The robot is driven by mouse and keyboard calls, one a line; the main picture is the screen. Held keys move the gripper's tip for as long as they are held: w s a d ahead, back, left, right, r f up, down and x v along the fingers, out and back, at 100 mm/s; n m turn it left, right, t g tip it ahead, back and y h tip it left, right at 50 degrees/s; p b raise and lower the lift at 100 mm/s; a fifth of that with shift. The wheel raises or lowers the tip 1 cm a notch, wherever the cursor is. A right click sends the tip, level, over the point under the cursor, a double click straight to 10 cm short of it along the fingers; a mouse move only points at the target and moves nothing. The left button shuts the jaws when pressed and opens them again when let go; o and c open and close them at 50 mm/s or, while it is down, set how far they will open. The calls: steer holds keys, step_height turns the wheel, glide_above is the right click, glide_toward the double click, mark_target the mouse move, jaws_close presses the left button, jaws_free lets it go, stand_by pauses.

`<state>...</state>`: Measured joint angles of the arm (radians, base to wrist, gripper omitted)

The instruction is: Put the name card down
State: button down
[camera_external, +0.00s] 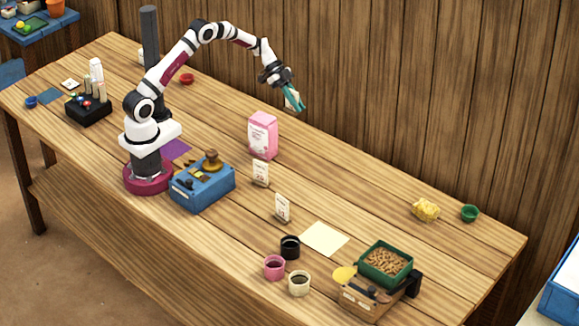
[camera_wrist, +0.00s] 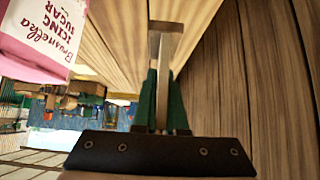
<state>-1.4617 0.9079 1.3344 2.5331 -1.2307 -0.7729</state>
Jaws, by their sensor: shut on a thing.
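My gripper (camera_external: 292,97) is high above the back part of the table, behind the pink sugar bag, with its green fingers pointing down. It is shut on a pale name card. In the wrist view the name card (camera_wrist: 163,85) shows edge-on between the green fingers, with a wider foot at its far end. Its printed face cannot be read. Two other small white cards stand upright on the table: one card (camera_external: 261,173) in front of the pink bag, and another card (camera_external: 282,207) nearer the cream sheet.
The pink icing sugar bag (camera_external: 263,136) stands below my gripper; the bag also fills the wrist view's upper left (camera_wrist: 40,35). A blue box (camera_external: 203,192), cream sheet (camera_external: 324,239), several cups and a scale with a green tray (camera_external: 385,279) stand around. Bare table lies right of the bag.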

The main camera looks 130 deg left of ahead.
step_height(320, 180, down, 9)
steer(key=shift+s+f, duration=0.1)
steer(key=shift+f, duration=0.1)
steer(key=shift+f, duration=0.1)
